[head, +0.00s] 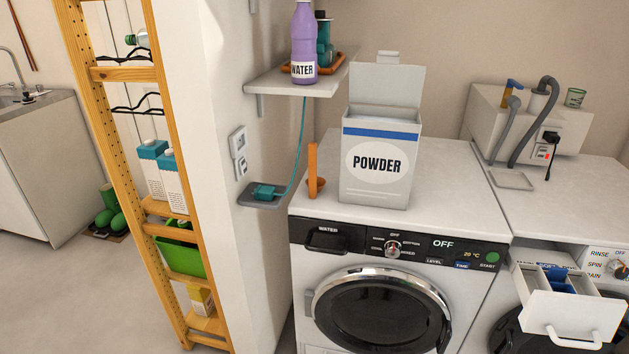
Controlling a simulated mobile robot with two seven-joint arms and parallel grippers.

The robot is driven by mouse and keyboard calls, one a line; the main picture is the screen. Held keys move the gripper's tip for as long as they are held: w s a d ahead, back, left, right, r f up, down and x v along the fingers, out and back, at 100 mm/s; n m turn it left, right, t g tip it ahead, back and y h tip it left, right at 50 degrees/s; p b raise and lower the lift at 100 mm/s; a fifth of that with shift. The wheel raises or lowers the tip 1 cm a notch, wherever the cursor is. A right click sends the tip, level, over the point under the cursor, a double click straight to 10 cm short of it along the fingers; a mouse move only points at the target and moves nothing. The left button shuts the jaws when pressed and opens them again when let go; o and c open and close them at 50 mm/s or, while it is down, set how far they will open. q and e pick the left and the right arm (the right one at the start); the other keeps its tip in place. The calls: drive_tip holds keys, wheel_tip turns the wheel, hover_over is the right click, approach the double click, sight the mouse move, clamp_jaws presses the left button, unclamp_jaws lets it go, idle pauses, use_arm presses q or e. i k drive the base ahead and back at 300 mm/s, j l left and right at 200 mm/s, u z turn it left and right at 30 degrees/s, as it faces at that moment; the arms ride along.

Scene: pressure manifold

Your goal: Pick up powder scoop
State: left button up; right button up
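The powder scoop (313,170) is orange-brown, with a tall flat handle standing upright and a small rounded bowl at the bottom. It stands on the top of the left washing machine (440,190), near its left edge. It is just left of the white powder box (379,188), which has a blue stripe, the word POWDER and a raised lid. I cannot tell whether the scoop touches the box. Neither of my grippers is in the head view.
A wall shelf (270,82) with a purple water bottle (304,40) overhangs above left of the scoop. A teal cable hangs to a small ledge (255,202) beside the washer. An open detergent drawer (573,315) juts out at right. The washer top right of the box is clear.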

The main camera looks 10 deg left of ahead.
sight(316, 183)
drive_tip(key=i+j+z, duration=0.15)
drive_tip(key=i+z, duration=0.3)
drive_tip(key=i, duration=0.4)
